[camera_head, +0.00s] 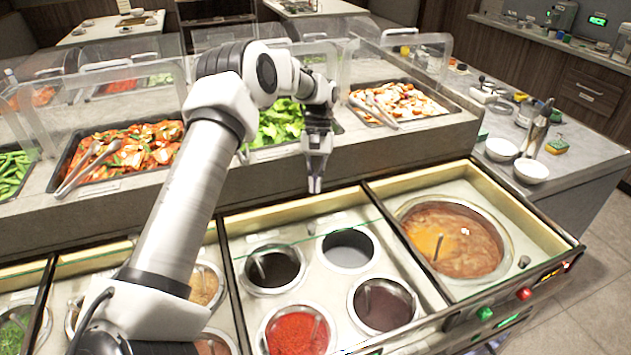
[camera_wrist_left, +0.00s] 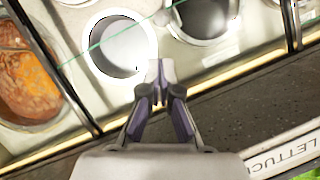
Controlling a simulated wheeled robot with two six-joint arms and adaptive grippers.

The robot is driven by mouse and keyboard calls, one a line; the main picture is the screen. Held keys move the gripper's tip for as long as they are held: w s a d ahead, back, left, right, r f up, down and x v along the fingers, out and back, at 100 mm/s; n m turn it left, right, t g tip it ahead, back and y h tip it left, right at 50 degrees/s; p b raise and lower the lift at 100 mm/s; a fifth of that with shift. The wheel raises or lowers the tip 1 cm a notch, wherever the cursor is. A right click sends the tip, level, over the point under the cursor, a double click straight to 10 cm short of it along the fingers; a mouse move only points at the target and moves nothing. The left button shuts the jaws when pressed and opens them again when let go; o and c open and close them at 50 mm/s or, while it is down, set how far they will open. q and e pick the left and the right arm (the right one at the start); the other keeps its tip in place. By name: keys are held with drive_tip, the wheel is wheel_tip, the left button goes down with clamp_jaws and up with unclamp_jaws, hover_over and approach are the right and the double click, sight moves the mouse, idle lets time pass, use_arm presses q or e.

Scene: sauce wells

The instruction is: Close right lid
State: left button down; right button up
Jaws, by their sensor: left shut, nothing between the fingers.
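A clear glass lid shows as a thin green edge (camera_head: 301,240) across the middle sauce compartment. I cannot tell exactly how far its pane reaches. My left gripper (camera_head: 316,187) points down over the back rim of this compartment, near the green edge. It is shut and empty. In the left wrist view the closed fingertips (camera_wrist_left: 155,72) are beside an empty steel well (camera_wrist_left: 118,48), and a green glass edge crosses that well. I cannot tell whether the fingertips touch the glass. My right gripper is not in view.
The middle compartment holds red sauce (camera_head: 297,334), dark sauces (camera_head: 275,268) and an empty well (camera_head: 348,250). A large soup pot (camera_head: 455,242) sits in the compartment to the right. Food trays (camera_head: 398,101) behind glass guards stand at the back. White bowls (camera_head: 531,171) stand on the right counter.

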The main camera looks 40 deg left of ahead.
sight(313, 215)
use_arm(q)
drive_tip(key=shift+s+d+f+p, duration=0.2)
drive_tip(key=shift+s+d+f, duration=0.15)
drive_tip(key=shift+s+f, duration=0.25)
drive_tip(key=shift+s+d+f+p, duration=0.2)
drive_tip(key=shift+s+d+f, duration=0.15)
drive_tip(key=shift+f, duration=0.3)
drive_tip(key=f, duration=0.3)
drive_tip(key=f+p, duration=0.1)
drive_tip(key=shift+s+f, duration=0.3)
drive_tip(key=shift+f, duration=0.1)
drive_tip(key=shift+s+d+f, duration=0.15)
drive_tip(key=shift+f, duration=0.05)
drive_tip(key=shift+s+d, duration=0.2)
drive_tip(key=shift+w, duration=0.1)
